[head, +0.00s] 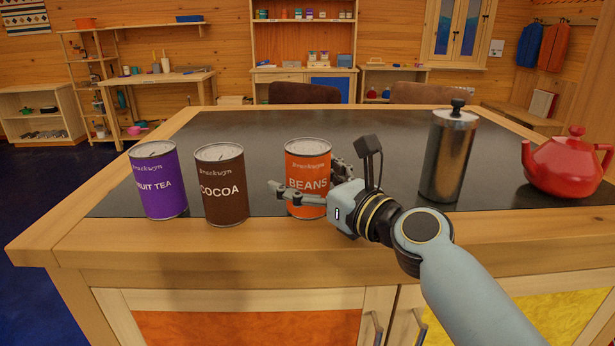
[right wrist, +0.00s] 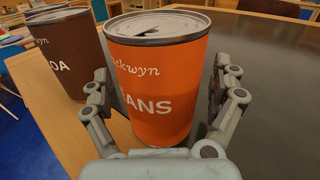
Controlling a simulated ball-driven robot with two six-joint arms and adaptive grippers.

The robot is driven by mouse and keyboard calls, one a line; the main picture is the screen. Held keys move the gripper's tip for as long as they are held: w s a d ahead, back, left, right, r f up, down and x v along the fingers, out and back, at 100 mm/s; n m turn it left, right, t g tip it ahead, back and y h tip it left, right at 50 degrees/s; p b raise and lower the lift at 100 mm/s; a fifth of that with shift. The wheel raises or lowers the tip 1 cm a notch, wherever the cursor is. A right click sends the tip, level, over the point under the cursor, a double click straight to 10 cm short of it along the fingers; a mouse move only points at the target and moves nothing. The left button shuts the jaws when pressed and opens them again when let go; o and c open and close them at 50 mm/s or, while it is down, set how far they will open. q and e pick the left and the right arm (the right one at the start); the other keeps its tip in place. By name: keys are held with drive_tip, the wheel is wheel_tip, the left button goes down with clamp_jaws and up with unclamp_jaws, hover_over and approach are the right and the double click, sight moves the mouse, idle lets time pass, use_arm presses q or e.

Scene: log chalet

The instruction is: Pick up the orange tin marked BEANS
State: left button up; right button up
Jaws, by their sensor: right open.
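The orange tin marked BEANS (head: 307,172) stands upright near the front edge of the dark-topped counter. It also fills the middle of the right wrist view (right wrist: 158,80). My right gripper (head: 306,188) is open, with one finger on each side of the tin; in the right wrist view its fingers (right wrist: 163,100) show left and right of the orange wall. A gap shows beside the tin on the right; on the left I cannot tell if the finger touches. The lower part of the tin is partly hidden by the gripper. My left gripper is not in view.
A brown COCOA tin (head: 221,185) and a purple FRUIT TEA tin (head: 158,180) stand to the left. A metal canister (head: 448,155) and a red teapot (head: 567,165) stand to the right. The dark counter top (head: 290,125) behind the tins is clear.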

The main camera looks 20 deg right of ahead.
drive_tip(key=c, duration=1.4)
drive_tip(key=shift+r, duration=0.1)
